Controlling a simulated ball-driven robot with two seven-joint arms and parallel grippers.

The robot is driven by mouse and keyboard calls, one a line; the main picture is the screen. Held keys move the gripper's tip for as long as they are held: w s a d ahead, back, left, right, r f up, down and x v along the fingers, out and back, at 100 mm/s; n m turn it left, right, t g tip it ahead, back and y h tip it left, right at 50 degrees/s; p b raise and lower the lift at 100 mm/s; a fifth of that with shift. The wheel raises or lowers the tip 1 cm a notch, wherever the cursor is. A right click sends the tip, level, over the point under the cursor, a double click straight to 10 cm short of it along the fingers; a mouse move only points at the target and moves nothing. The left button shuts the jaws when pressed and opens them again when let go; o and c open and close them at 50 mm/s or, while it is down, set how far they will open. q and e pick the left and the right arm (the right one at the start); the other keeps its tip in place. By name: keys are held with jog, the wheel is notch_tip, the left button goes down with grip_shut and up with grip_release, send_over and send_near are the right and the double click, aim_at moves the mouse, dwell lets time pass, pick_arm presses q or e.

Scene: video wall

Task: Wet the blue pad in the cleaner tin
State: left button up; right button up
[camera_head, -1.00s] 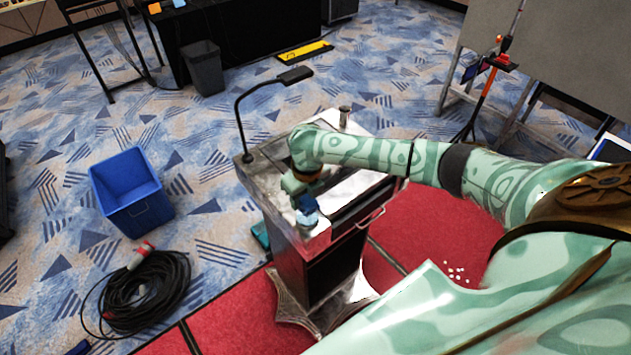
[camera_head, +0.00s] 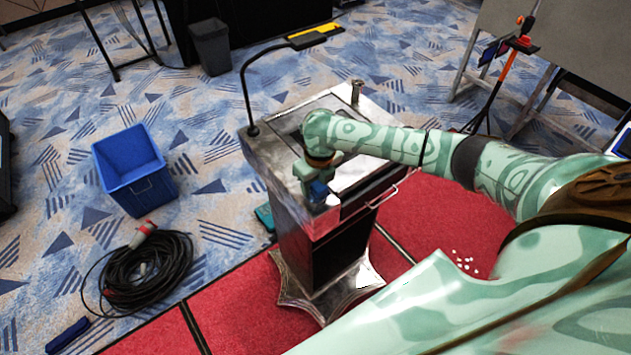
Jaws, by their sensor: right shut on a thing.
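My right gripper (camera_head: 318,192) is low over the near left part of the metal lectern top (camera_head: 275,160). It is shut on a small blue thing (camera_head: 318,187), which looks like the blue pad. A small bright patch shows just beside it, too small to tell whether it is part of the cleaner tin. I cannot tell whether the pad touches anything. A small metal cylinder (camera_head: 357,91) stands upright at the lectern's far right corner; I cannot tell if it is the tin. My left gripper is out of view.
A thin black gooseneck lamp (camera_head: 244,95) rises from the lectern's far left corner. A blue bin (camera_head: 140,180) and a coiled black cable (camera_head: 145,270) are on the floor to the left. An orange-and-black stand (camera_head: 505,75) is at the upper right.

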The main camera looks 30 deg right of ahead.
dwell(0.4)
jog(key=shift+f, duration=0.5)
dwell(0.5)
jog(key=shift+s, duration=0.1)
dwell(1.2)
notch_tip(320, 180, up, 7)
jog(key=p, duration=0.7)
jog(key=shift+r+p, duration=0.1)
jog(key=shift+p, duration=0.3)
dwell(0.4)
